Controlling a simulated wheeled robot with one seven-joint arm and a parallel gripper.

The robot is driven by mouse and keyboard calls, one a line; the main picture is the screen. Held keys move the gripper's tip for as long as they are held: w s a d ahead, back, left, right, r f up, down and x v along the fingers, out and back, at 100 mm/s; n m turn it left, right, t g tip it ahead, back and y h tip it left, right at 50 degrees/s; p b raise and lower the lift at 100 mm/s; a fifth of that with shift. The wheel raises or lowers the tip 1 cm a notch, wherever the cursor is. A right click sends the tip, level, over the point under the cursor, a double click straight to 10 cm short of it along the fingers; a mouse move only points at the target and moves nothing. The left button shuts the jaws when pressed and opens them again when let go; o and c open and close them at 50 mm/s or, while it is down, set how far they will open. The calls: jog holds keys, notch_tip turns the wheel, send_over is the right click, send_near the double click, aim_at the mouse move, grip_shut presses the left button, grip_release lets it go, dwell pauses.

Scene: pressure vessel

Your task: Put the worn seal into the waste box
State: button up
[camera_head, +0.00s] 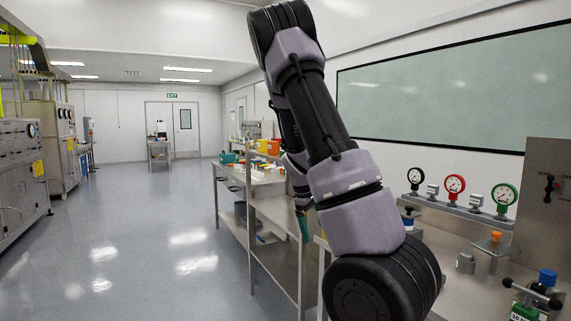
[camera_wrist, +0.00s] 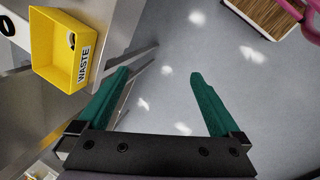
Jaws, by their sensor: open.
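The yellow waste box (camera_wrist: 57,70), labelled WASTE, is at the upper left in the wrist view, by the edge of a grey metal surface. A small dark ring-like thing (camera_wrist: 71,40) lies inside it near the wall, probably the worn seal; it is too small to be sure. My gripper (camera_wrist: 160,74) has two green fingers spread wide with nothing between them. It is to the right of the box, with floor showing below it. In the head view, a green finger (camera_head: 303,225) shows beside the bench, and my arm hides much of the area behind it.
A metal bench (camera_head: 270,182) with coloured bins stands left of my arm. Gauges (camera_head: 454,188) and fittings stand on the right bench. In the wrist view, a slatted wooden piece (camera_wrist: 276,14) and a pink part (camera_wrist: 309,18) are at upper right. The floor (camera_head: 130,235) at left is clear.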

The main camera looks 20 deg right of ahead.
jog(key=s+a+r+m+t+y, duration=0.25)
jog(key=s+a+r, duration=0.2)
jog(key=r, duration=0.25)
jog(key=s+a+r+m+t+y, duration=0.1)
jog(key=s+a+r+m+y, duration=0.15)
jog(key=a+r, duration=0.45)
jog(key=s+a+r+m+t, duration=0.1)
jog(key=s+a+r+m, duration=0.1)
jog(key=s+a+r, duration=0.2)
jog(key=s+a+r+m+t, duration=0.2)
jog(key=s+a+r, duration=0.1)
jog(key=s+r, duration=0.4)
jog(key=s, duration=0.3)
jog(key=shift+a, duration=0.35)
